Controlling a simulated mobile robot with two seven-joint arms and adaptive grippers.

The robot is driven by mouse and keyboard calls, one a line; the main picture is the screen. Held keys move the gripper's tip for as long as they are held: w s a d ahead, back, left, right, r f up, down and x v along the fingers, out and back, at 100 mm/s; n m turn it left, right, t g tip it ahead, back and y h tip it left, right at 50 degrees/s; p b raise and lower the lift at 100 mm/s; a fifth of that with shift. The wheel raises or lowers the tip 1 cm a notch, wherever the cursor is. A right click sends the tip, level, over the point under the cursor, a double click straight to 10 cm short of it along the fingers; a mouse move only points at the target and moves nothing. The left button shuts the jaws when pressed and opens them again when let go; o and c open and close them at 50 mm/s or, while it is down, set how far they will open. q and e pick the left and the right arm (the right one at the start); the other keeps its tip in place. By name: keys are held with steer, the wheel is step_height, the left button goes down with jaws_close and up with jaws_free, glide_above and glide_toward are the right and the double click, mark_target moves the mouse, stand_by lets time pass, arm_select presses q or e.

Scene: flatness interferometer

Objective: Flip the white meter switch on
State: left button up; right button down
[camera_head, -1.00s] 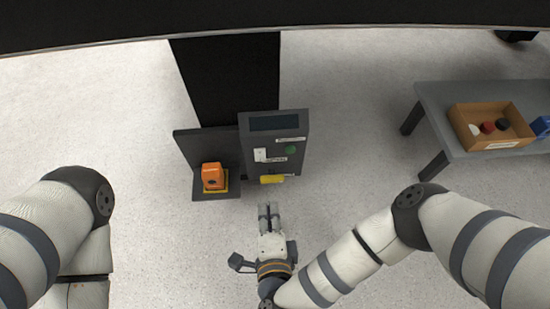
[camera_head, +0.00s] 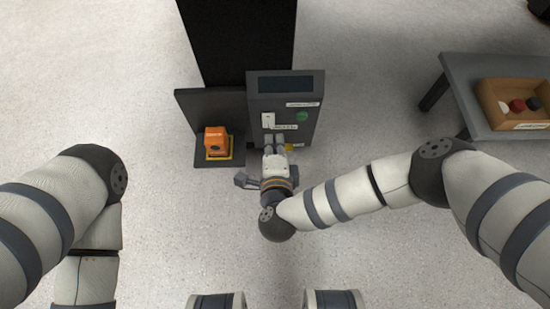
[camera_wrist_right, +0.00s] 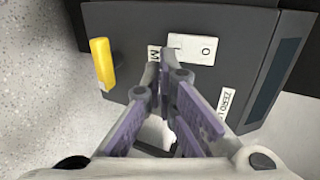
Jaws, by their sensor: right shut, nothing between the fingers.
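The dark grey meter box (camera_head: 312,90) stands in the middle of the head view. Its white meter switch (camera_head: 267,120) is on the left of the front face, above a white label. My left gripper is out of view; only the left arm shows.
A green button (camera_head: 301,116) and a dark display (camera_head: 285,84) are on the box. A yellow handle (camera_wrist_right: 102,63) sticks out beside the fingers. An orange device (camera_head: 215,138) stands left of the box. A grey table (camera_head: 465,95) with a cardboard tray (camera_head: 490,104) is at the right.

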mark_target(274, 124)
steer(key=shift+w+f, duration=0.1)
steer(key=shift+w, duration=0.95)
steer(key=shift+w+f+t+b, duration=0.3)
steer(key=shift+w+t+b, duration=0.25)
steer(key=shift+b, duration=0.3)
steer(key=shift+s+r, duration=0.1)
steer(key=shift+r, duration=0.1)
steer(key=shift+r+p, duration=0.7)
steer(key=shift+r, duration=0.05)
